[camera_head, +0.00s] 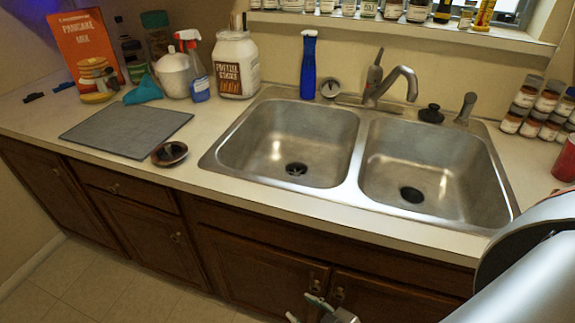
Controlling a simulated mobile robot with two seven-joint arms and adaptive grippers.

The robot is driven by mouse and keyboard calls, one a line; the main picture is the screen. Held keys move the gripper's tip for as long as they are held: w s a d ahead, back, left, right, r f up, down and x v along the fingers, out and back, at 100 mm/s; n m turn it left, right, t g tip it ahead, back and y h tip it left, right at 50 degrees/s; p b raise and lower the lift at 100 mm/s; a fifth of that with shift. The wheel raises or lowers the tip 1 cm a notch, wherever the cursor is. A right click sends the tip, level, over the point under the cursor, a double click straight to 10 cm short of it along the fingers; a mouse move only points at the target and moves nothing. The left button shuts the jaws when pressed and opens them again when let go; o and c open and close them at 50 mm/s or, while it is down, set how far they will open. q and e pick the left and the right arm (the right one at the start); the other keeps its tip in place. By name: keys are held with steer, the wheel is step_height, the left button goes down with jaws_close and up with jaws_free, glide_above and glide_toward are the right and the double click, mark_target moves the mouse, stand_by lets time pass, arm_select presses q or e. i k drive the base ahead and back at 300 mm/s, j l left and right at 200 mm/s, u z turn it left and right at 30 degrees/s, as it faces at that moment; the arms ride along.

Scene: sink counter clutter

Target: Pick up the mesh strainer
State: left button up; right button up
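A small round metallic piece (330,87) stands at the back of the counter behind the left basin, beside a blue bottle. It may be the mesh strainer, but it is too small to be sure. Dark drain fittings show at the bottom of the left basin (296,169) and the right basin (411,194). My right gripper (300,306) is at the bottom edge of the view, in front of the cabinet doors and well below and in front of the counter. Its two light fingertips are apart with nothing between them. My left gripper is out of view.
The double sink (358,170) has a faucet (385,85) behind it. A blue bottle (308,65), a large white jar (237,65), and a spray bottle (193,70) stand left of the faucet. A grey mat (125,128) and brown dish (170,153) lie at left. Stacked jars (540,105) stand right.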

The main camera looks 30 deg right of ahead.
mark_target(170, 153)
steer(key=i+j, duration=0.15)
steer(key=j, duration=0.15)
steer(key=i+j, duration=0.15)
steer(key=j, duration=0.15)
steer(key=i+j, duration=0.1)
steer(key=j, duration=0.2)
steer(key=i+j+z, duration=0.15)
steer(key=j+z, duration=0.15)
steer(key=j, duration=0.25)
steer(key=i+j+z, duration=0.15)
steer(key=j, duration=0.15)
